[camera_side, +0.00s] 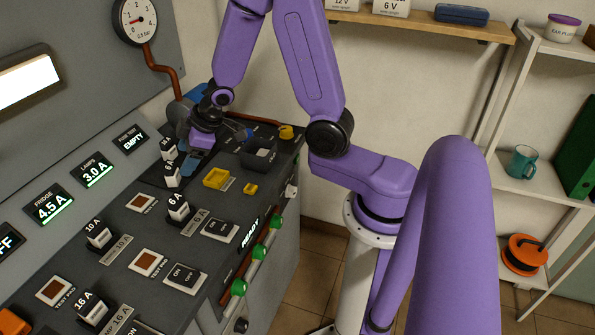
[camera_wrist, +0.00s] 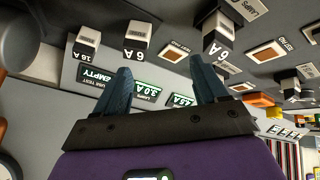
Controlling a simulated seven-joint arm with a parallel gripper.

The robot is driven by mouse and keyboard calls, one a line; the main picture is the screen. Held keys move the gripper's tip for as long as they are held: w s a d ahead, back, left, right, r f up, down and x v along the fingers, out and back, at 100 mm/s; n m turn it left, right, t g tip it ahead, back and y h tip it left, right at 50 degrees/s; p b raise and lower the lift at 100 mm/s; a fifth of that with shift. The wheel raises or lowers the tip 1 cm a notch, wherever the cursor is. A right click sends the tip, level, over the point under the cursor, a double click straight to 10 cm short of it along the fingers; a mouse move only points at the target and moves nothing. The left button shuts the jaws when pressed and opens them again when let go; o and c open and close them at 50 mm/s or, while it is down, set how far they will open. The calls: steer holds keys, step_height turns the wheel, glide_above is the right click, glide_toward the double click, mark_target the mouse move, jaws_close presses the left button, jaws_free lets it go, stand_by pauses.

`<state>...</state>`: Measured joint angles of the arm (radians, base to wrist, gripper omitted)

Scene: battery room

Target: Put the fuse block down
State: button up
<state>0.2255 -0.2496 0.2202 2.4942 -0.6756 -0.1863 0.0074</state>
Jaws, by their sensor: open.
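Several white-and-dark fuse blocks stand upright on the grey sloping panel. In the side view one marked 6 A (camera_side: 177,207) stands near the middle, with a block (camera_side: 172,176) and another (camera_side: 168,149) behind it, close to my gripper (camera_side: 188,140). Nothing shows between the fingers. The fingertips are mostly hidden in the side view.
The fuse test display (camera_side: 130,139) reads EMPTY; the lamps display (camera_side: 96,169) reads 3.0 A. A 10 A block (camera_side: 99,236) and a 16 A block (camera_side: 92,307) stand nearer.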

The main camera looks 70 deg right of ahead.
steer(key=s+a+r+n+g, duration=0.1)
steer(key=s+r+g, duration=0.1)
steer(key=s, duration=0.8)
steer(key=s+a+r+n+g, duration=0.2)
steer(key=s+r, duration=0.1)
steer(key=s, duration=0.7)
steer(key=s+a+r+n+g+h, duration=0.1)
steer(key=s+a+r+g, duration=0.1)
steer(key=s, duration=0.8)
steer(key=shift+r, duration=0.15)
steer(key=shift+w+a, duration=0.1)
